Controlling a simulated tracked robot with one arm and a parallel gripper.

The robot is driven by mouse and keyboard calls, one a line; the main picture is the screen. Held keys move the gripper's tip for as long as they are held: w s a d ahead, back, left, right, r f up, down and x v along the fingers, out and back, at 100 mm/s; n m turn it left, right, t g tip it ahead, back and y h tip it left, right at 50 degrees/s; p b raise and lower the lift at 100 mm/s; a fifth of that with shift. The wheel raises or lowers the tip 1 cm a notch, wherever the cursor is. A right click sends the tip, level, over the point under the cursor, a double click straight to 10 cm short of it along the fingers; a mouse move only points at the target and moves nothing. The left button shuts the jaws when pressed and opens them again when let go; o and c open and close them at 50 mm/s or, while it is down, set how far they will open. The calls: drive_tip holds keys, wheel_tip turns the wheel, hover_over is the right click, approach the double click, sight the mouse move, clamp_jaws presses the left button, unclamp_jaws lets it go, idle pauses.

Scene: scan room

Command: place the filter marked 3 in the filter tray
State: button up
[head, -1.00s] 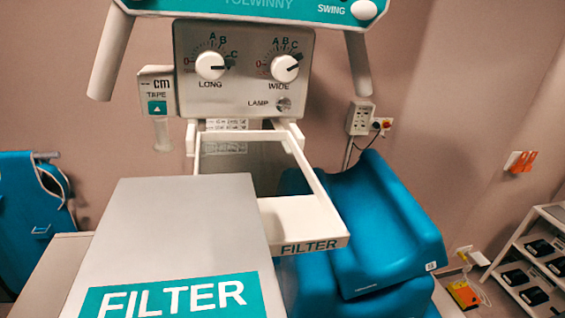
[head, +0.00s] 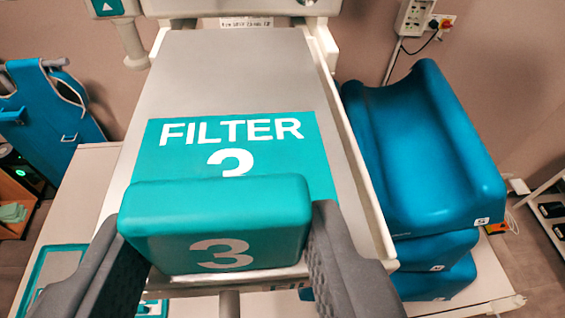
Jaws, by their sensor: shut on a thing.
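The filter marked 3 (head: 235,75) is a flat grey plate with a teal label and a thick teal grip block at its near end. My gripper (head: 222,240) is shut on that block, one dark finger on each side. The plate lies over the white filter tray (head: 375,215), within its side rails as far as I can see. The tray's right rail shows beside the plate; the left rail and tray floor are mostly hidden. I cannot tell whether the plate rests on the tray floor or is just above it.
Stacked blue padded supports (head: 430,160) stand close on the right. A blue apron-like item (head: 50,115) hangs at the left. A table (head: 75,205) lies below, with another teal-edged plate (head: 55,270) on it. A wall socket (head: 415,18) is at the upper right.

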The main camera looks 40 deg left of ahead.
drive_tip(key=shift+w+a, duration=0.45)
drive_tip(key=shift+w, duration=0.35)
drive_tip(key=shift+w+a+f+p, duration=0.2)
drive_tip(key=shift+w+a+p, duration=0.05)
drive_tip(key=shift+w+p, duration=0.2)
drive_tip(key=shift+f, duration=1.75)
drive_tip(key=o, duration=1.1)
drive_tip(key=shift+c, duration=0.2)
drive_tip(key=shift+s, duration=0.1)
